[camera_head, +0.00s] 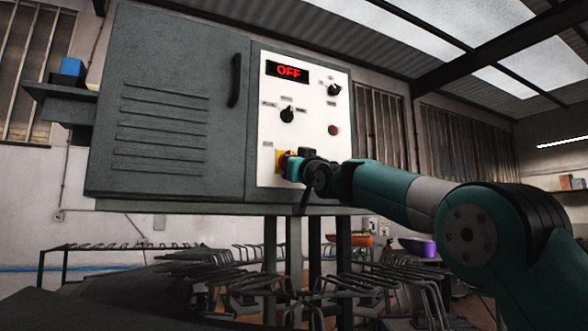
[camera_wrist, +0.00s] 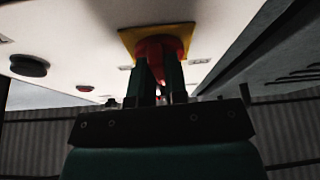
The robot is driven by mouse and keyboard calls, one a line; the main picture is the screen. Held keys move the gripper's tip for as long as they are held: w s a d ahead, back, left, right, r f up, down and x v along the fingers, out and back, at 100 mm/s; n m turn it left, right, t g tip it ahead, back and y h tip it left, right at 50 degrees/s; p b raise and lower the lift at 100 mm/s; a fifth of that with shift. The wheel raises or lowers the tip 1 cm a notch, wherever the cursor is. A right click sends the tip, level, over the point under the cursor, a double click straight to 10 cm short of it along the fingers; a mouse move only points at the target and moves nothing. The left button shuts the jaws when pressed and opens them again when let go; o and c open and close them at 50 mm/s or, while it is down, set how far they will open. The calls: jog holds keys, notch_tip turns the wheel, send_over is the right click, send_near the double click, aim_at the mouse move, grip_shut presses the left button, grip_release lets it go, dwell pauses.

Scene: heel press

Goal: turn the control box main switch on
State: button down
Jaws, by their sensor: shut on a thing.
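The control box (camera_head: 175,120) is a large grey cabinet with a white panel (camera_head: 264,115) on its right part. The display (camera_head: 287,71) reads OFF in red. The main switch is a red knob on a yellow plate (camera_head: 281,160) low on the panel; my gripper hides most of it in the head view. In the wrist view, the red main switch (camera_wrist: 160,44) stands on its yellow plate (camera_wrist: 128,41). My gripper (camera_wrist: 160,82) reaches up to it with its two fingers around the red knob, shut on it. The knob's exact turn angle is hard to tell.
The panel also bears two black knobs, one in the middle (camera_head: 287,115) and one upper right (camera_head: 334,90), and a red button (camera_head: 334,130). The cabinet door has a black handle (camera_head: 235,80). Metal racks (camera_head: 230,270) stand below the box.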

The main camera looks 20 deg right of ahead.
jog(key=shift+a+r+m+g+h+p, duration=0.15)
jog(key=shift+m+h, duration=1.05)
jog(key=shift+m, duration=1.2)
jog(key=shift+a+f+m+g+h+p, duration=0.15)
jog(key=shift+m+h, duration=1.05)
jog(key=shift+m, duration=1.2)
jog(key=shift+r+m+h+p, duration=0.15)
jog(key=shift+m+h, duration=1.05)
jog(key=shift+m, duration=1.5)
jog(key=c, duration=1.1)
grip_release()
jog(key=shift+c, duration=0.2)
jog(key=shift+s, duration=0.1)
